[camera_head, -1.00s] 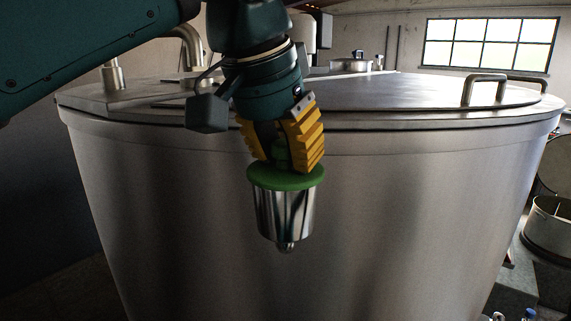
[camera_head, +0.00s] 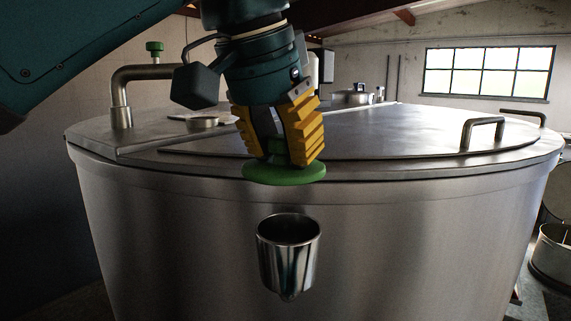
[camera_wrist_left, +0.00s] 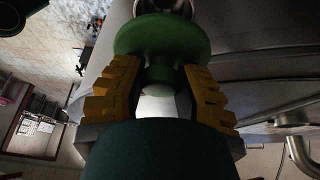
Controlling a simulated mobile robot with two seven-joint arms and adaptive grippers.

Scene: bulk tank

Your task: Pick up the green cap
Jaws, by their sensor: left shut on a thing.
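The green cap (camera_head: 285,174) is a round disc with a knob on top. My left gripper (camera_head: 280,160) has its yellow fingers shut on the knob and holds the cap level in the air. The cap is apart from the steel cup (camera_head: 288,258) below it, whose open mouth shows. The cup is on the front wall of the large steel tank (camera_head: 180,215). In the left wrist view the green cap (camera_wrist_left: 162,36) sits between the two yellow fingers (camera_wrist_left: 158,95), and part of the cup's rim shows beyond it. My right gripper is not in view.
The tank's flat lid carries a handle (camera_head: 482,131) at the right and a bent pipe with a small green-topped valve (camera_head: 154,50) at the left. A pot (camera_head: 352,96) stands at the back. A round metal vessel (camera_head: 553,255) is at the lower right.

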